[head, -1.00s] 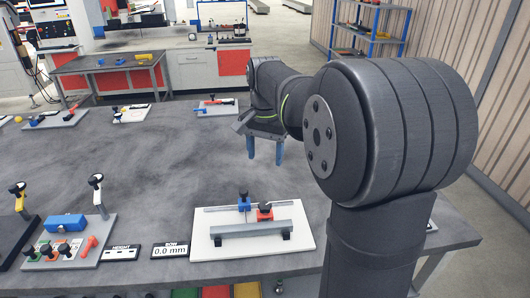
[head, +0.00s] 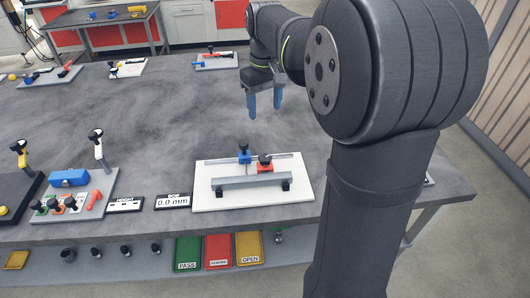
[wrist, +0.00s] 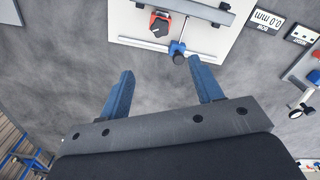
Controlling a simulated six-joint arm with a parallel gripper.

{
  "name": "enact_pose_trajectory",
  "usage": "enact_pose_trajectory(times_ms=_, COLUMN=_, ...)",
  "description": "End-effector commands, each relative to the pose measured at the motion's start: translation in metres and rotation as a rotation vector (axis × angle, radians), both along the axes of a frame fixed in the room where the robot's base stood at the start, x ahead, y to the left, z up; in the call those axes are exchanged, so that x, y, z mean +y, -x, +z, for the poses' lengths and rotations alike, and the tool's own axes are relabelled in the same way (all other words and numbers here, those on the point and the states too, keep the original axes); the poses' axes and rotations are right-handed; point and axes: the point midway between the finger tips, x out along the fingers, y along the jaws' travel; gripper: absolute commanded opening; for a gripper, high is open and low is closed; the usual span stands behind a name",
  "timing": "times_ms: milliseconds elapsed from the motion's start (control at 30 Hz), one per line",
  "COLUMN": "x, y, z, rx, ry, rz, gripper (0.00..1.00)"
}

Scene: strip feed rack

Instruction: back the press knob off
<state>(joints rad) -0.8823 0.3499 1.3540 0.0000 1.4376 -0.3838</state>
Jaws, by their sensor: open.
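A white board (head: 212,197) near the table's front edge carries a grey bar (head: 238,183) and a thin rail behind it. A blue piece (head: 244,157) with a black knob (head: 243,147) on top stands at the rail. A red piece (head: 265,167) with a black knob (head: 264,158) sits to its right. I cannot tell which is the press knob. My gripper (head: 264,107) is open and empty, above the table behind the board. In the wrist view the blue piece (wrist: 176,47) and red piece (wrist: 160,22) lie beyond my open fingertips (wrist: 161,70), apart from them.
A "NOW 0.0 mm" display (head: 173,202) and a height label (head: 125,205) stand left of the board. Another fixture with a blue block (head: 69,178) is further left. Green, red and yellow trays (head: 218,250) sit below the front edge. The table middle is clear.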

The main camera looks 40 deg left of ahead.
Motion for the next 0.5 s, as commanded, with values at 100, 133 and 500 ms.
enact_pose_trajectory(times_ms=100, x=0.0, y=0.0, z=-0.002, rx=0.0, ry=0.001, rz=0.042, gripper=0.59)
enact_pose_trajectory(times_ms=133, x=0.0, y=0.0, z=-0.004, rx=0.002, ry=0.002, rz=0.045, gripper=0.59)
enact_pose_trajectory(times_ms=500, x=-0.001, y=0.001, z=-0.07, rx=0.003, ry=0.004, rz=0.044, gripper=0.59)
